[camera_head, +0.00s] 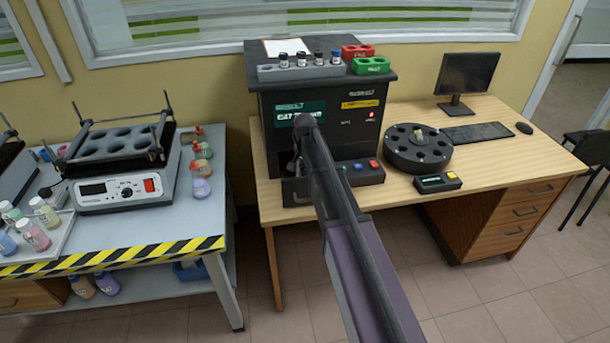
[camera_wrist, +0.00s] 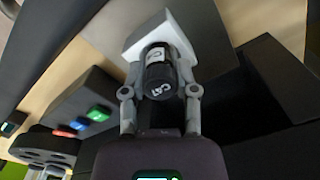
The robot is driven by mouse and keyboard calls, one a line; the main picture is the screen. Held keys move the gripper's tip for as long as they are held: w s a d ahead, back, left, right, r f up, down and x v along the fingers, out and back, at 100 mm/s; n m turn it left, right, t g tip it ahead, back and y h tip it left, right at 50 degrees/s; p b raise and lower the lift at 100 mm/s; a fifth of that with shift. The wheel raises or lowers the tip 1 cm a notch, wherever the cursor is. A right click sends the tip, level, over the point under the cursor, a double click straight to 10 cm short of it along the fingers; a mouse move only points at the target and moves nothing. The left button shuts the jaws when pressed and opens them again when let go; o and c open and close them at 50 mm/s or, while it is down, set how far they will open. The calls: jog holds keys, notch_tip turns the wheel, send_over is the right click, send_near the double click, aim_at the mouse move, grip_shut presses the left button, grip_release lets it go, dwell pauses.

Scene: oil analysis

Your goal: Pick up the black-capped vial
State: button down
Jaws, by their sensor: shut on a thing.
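In the wrist view, the black-capped vial (camera_wrist: 160,76) shows its cap end toward the camera, with white lettering that reads "CAT". My gripper (camera_wrist: 160,88) is shut on it, with one finger on each side. The far end of the vial lies at a pale grey-white block (camera_wrist: 150,38); I cannot tell whether it is seated in it or only in front of it. In the head view, my arm reaches to the front of the black analyser (camera_head: 325,105) and hides most of the gripper and the vial.
A grey rack (camera_head: 272,72) with several small vials stands on the analyser, beside red (camera_head: 358,52) and green (camera_head: 371,66) holders. A round black carousel (camera_head: 418,150) is right of it on the wooden desk (camera_head: 500,120). A blue-grey bench (camera_head: 135,240) stands left.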

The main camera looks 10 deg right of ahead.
aim_at(305, 170)
jog(key=shift+r, duration=0.15)
notch_tip(305, 170, up, 10)
jog(key=p, duration=1)
jog(key=shift+d, duration=0.15)
dwell(0.7)
